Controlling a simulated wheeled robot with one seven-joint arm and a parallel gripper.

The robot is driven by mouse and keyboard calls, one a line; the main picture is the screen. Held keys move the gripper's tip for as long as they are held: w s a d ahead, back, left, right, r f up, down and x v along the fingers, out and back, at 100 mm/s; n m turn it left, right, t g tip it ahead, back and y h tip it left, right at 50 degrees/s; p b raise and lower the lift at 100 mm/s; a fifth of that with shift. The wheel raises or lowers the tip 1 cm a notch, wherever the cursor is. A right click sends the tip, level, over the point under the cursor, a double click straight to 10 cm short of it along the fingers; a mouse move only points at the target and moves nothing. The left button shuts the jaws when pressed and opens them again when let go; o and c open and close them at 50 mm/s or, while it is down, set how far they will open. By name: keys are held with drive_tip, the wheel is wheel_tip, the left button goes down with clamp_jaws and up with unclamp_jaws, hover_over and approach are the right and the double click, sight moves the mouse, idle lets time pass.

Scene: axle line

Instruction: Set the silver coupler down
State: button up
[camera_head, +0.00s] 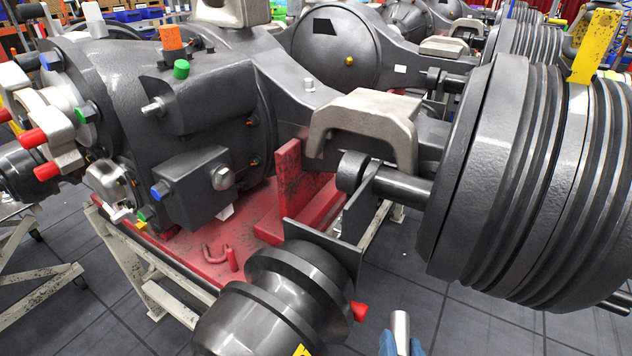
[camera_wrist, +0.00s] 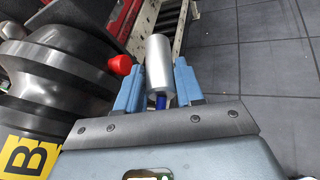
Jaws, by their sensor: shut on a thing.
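The silver coupler (camera_wrist: 160,70) is a smooth metal cylinder held between the two blue fingers of my gripper (camera_wrist: 158,88) in the wrist view. A small dark blue part shows at its lower end, between the fingers. In the head view the coupler (camera_head: 400,330) stands near upright at the bottom edge, with my gripper (camera_head: 401,347) only partly in view below it. The gripper is shut on the coupler. The coupler appears to be held in the air over the grey floor, right of the dark air chamber with a red cap.
The dark round chamber (camera_head: 285,290) with a red cap (camera_head: 359,311) is close on the left. A large ribbed drum (camera_head: 500,170) stands at right. The axle housing rests on a red stand (camera_head: 200,250) with a pale frame. Tiled floor (camera_head: 480,325) lies open at lower right.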

drive_tip(key=w+d+f, duration=0.3)
drive_tip(key=d+f, duration=0.1)
drive_tip(key=f, duration=0.2)
drive_tip(key=w+d+f+n+y, duration=0.1)
drive_tip(key=w+d+f, duration=0.1)
drive_tip(key=d+f, duration=0.2)
wheel_tip(320, 180, down, 3)
drive_tip(key=shift+w+d+r+y, duration=0.15)
drive_tip(key=shift+w+d+y, duration=0.15)
drive_tip(key=shift+w+d, duration=0.1)
drive_tip(key=shift+w+r, duration=0.1)
drive_tip(key=shift+r, duration=0.05)
